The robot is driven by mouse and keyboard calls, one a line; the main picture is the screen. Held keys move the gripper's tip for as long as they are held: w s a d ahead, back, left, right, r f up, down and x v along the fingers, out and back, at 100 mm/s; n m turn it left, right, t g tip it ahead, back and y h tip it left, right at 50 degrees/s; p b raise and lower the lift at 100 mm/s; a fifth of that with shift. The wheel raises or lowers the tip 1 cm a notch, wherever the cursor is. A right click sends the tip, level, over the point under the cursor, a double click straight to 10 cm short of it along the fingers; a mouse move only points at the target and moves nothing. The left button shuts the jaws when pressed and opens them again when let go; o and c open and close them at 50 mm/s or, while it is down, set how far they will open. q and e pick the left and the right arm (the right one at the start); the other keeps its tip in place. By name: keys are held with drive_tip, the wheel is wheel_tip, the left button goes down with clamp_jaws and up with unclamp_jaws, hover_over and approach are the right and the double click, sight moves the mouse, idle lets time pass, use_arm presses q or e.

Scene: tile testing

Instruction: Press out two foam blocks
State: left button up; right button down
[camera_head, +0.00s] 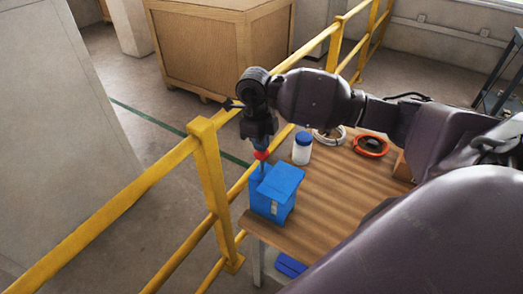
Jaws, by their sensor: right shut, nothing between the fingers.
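A blue block-like object (278,193) stands at the left corner of the wooden table. Its top is stepped, and a small pale mark shows on its front face. I cannot tell whether it is one piece or two foam blocks side by side. My right gripper (262,168) points down at its top from above, with a red band above the fingertips. The fingers are shut with nothing between them. They overlap the block's upper left part, and I cannot tell whether they touch it. My left gripper is not in view.
The table (325,205) also carries a white jar with a blue lid (302,149), a pale ring-shaped coil (329,136) and an orange coil (370,145). A yellow railing (207,180) runs close along the table's left side. Another blue item (290,265) lies below the table.

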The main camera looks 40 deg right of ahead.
drive_tip(key=shift+f+b, duration=1.75)
drive_tip(key=shift+f, duration=1.45)
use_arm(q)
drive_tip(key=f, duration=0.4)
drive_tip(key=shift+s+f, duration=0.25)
use_arm(e)
drive_tip(key=shift+r, duration=0.15)
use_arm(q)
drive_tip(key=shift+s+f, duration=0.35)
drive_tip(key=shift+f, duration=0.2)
use_arm(e)
drive_tip(key=w, duration=0.1)
drive_tip(key=w+a+r, duration=0.1)
drive_tip(key=shift+w+a, duration=0.2)
drive_tip(key=shift+w, duration=0.15)
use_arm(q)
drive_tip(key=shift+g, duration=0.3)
use_arm(e)
wheel_tip(320, 180, up, 11)
hover_over(260, 158)
drive_tip(key=w, duration=0.5)
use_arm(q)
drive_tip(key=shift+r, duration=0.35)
use_arm(e)
drive_tip(key=shift+w+a, duration=0.15)
drive_tip(key=shift+a, duration=0.1)
